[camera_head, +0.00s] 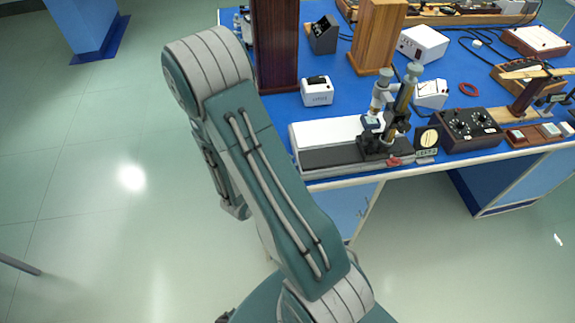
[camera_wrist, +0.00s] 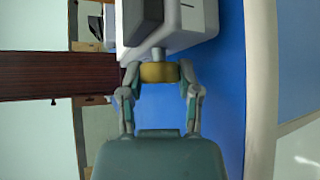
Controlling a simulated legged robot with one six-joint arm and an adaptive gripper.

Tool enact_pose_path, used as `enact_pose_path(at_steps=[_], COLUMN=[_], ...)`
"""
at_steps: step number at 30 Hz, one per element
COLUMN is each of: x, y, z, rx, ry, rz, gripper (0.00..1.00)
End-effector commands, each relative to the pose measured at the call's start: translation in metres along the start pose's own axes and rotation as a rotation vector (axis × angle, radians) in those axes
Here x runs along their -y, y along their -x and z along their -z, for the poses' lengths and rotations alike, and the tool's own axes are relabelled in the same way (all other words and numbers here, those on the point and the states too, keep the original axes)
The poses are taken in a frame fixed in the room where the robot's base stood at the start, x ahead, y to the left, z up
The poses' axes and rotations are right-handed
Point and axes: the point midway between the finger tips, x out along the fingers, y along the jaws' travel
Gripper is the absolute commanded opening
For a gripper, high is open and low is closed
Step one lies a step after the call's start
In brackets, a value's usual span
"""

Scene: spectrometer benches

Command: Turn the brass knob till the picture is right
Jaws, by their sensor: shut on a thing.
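The brass knob (camera_wrist: 159,72) sits at the end of a short shaft on a white and grey housing (camera_wrist: 190,40) in the wrist view. My gripper (camera_wrist: 160,74) has one finger on each side of the knob and is shut on it. In the head view my arm hides both the knob and the gripper's fingertips. The white bench unit with a dark front (camera_head: 345,150) stands at the table's near edge and carries a microscope-like piece (camera_head: 384,120) with a brass tube. A small dark display (camera_head: 428,141) beside it shows a pale round picture, too small to read.
A dark wooden column (camera_head: 277,45) stands close behind my arm. A lighter wooden block (camera_head: 379,38), a small white box (camera_head: 317,91) and a dark control box with knobs (camera_head: 467,128) crowd the blue table. Cables lie behind them. The floor to the left is clear.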

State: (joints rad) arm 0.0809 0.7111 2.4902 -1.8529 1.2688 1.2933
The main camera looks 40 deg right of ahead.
Motion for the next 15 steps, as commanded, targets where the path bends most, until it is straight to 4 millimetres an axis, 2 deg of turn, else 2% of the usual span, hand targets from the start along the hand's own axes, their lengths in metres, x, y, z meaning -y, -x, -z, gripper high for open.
enact_pose_path(at_steps=[15], x=[0.0014], y=[-0.0004], z=[-0.0005], rx=[0.001], ry=[0.336], rz=[0.352], gripper=[0.00])
